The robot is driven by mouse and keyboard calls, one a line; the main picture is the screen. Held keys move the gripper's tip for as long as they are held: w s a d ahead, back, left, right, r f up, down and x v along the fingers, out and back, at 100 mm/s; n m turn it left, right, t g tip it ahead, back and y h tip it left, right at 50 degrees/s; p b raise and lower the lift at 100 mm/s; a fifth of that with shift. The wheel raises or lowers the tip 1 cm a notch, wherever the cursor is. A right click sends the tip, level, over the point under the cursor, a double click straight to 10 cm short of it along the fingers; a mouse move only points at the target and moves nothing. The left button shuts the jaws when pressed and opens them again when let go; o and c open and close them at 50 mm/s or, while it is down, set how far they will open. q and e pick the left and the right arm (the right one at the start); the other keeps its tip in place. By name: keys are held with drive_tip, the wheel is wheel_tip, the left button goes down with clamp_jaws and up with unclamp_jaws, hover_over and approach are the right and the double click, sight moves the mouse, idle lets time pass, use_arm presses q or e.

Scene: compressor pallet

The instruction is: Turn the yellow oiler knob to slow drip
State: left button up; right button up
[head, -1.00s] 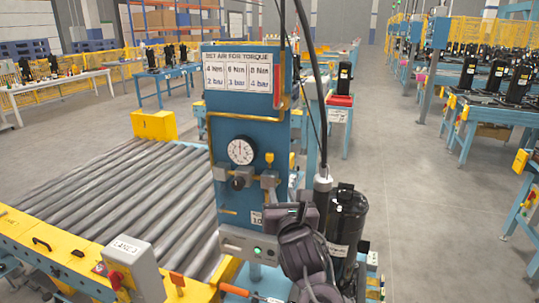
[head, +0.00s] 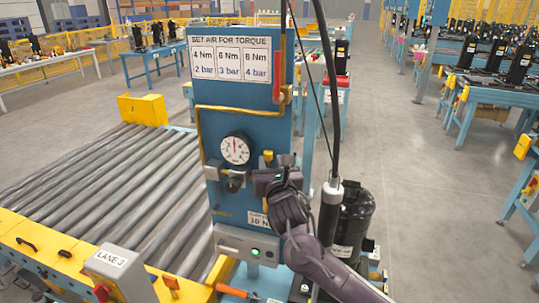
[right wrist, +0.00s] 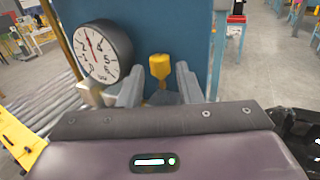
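The yellow oiler knob (head: 268,156) sits on the blue panel (head: 240,120), right of the round white gauge (head: 235,150). In the right wrist view the knob (right wrist: 159,68) shows upright between my two grey fingers. My right gripper (head: 266,176) is at the panel, just below the knob in the head view. In the right wrist view its fingers (right wrist: 158,85) stand apart on either side of the knob, with a gap on each side. The lower part of the oiler is hidden behind the gripper body. My left gripper is not in view.
A sign about air for torque (head: 229,60) is on the panel top. A regulator (head: 235,180) sits under the gauge. A hanging tool (head: 330,205) and a black compressor (head: 354,220) stand close on the right. Rollers (head: 110,190) lie left.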

sight(268, 157)
drive_tip(key=shift+w+a+f, duration=0.1)
drive_tip(key=shift+w+a, duration=0.05)
drive_tip(key=shift+w, duration=0.45)
drive_tip(key=shift+w+a, duration=0.1)
drive_tip(key=shift+w, duration=0.45)
drive_tip(key=shift+w+f, duration=0.1)
drive_tip(key=shift+w, duration=0.15)
clamp_jaws()
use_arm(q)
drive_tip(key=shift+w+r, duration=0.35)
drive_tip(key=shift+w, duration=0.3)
